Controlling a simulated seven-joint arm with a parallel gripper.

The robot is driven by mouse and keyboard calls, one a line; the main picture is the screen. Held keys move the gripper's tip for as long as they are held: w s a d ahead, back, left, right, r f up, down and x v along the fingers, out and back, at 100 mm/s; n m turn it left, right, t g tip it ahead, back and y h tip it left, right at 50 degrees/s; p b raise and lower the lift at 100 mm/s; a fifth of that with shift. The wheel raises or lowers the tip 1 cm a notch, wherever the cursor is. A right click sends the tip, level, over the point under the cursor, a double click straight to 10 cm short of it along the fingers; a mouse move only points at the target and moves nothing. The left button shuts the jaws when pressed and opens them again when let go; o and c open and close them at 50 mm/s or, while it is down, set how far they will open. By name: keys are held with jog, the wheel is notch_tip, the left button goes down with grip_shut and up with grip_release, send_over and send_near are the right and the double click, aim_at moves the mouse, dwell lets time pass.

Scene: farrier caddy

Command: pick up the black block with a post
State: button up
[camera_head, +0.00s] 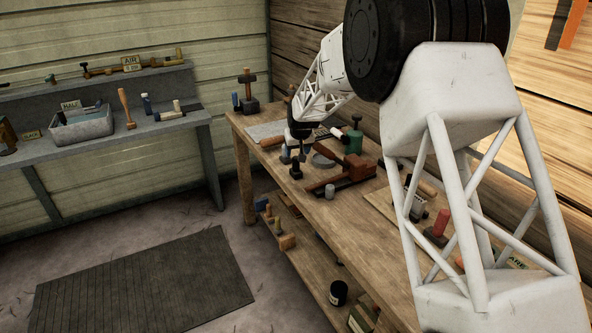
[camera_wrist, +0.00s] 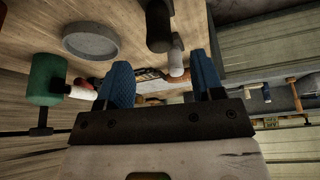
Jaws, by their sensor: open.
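A small black block with a short post (camera_head: 296,171) stands on the wooden workbench, near its front edge, just below my gripper (camera_head: 296,150). In the wrist view a dark upright piece (camera_wrist: 158,25) lies beyond my gripper's fingertips (camera_wrist: 162,62); it appears to be the same block. The two blue fingers are spread, with nothing held between them. The gripper is above the bench and appears apart from the block.
A grey round dish (camera_wrist: 90,40) and a green canister (camera_wrist: 45,80) are close by; the canister also shows in the head view (camera_head: 353,140). A red-brown tool (camera_head: 350,170) and a grey cylinder (camera_head: 329,190) lie right of the block. The workbench (camera_head: 245,122) is crowded.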

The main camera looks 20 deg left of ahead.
aim_at(296, 157)
jog(key=shift+x, duration=0.8)
jog(key=shift+x, duration=2.6)
jog(key=shift+s, duration=0.1)
grip_shut()
